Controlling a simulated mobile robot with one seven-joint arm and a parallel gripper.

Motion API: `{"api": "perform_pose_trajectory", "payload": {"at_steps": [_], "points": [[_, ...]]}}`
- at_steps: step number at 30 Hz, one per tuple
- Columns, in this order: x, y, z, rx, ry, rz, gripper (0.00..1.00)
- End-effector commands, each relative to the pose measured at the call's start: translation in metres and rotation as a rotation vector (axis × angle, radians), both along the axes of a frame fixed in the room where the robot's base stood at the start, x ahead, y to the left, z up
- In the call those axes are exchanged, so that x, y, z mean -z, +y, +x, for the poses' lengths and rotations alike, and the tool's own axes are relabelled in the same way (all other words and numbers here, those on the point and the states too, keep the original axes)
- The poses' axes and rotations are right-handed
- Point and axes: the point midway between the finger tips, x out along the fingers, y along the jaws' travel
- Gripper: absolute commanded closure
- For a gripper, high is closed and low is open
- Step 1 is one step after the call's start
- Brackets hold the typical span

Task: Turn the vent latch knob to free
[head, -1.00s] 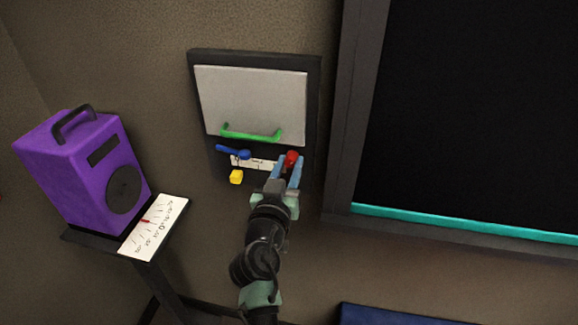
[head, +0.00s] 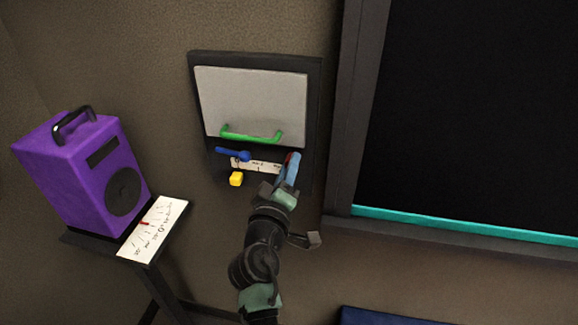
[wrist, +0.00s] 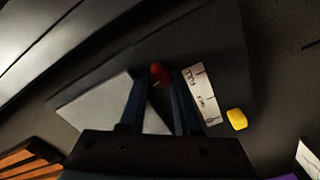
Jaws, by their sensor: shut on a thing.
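A dark-framed panel (head: 314,100) with a light grey door (head: 250,98) is on the wall. Below the green handle (head: 250,136) are a blue lever-shaped control (head: 234,154), a yellow knob (head: 236,179) and a red knob (head: 287,158). My gripper (head: 291,165) is shut on the red knob, and its blue fingers hide most of it in the head view. In the wrist view the red knob (wrist: 158,72) shows between the two fingertips (wrist: 158,84). I cannot read which control is the vent latch.
A white marked label strip (head: 257,166) lies beside the red knob; the wrist view shows it too (wrist: 200,95). A purple speaker (head: 85,170) and a white scale card (head: 153,229) rest on a dark stand at left. A large black framed screen (head: 470,110) is at right.

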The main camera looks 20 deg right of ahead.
Motion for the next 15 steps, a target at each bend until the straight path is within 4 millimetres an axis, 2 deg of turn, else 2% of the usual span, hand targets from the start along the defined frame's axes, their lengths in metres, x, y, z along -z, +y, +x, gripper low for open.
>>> {"api": "perform_pose_trajectory", "payload": {"at_steps": [15], "points": [[0.0002,0.0004,0.0001,-0.001,0.247,-0.362,1.00]]}}
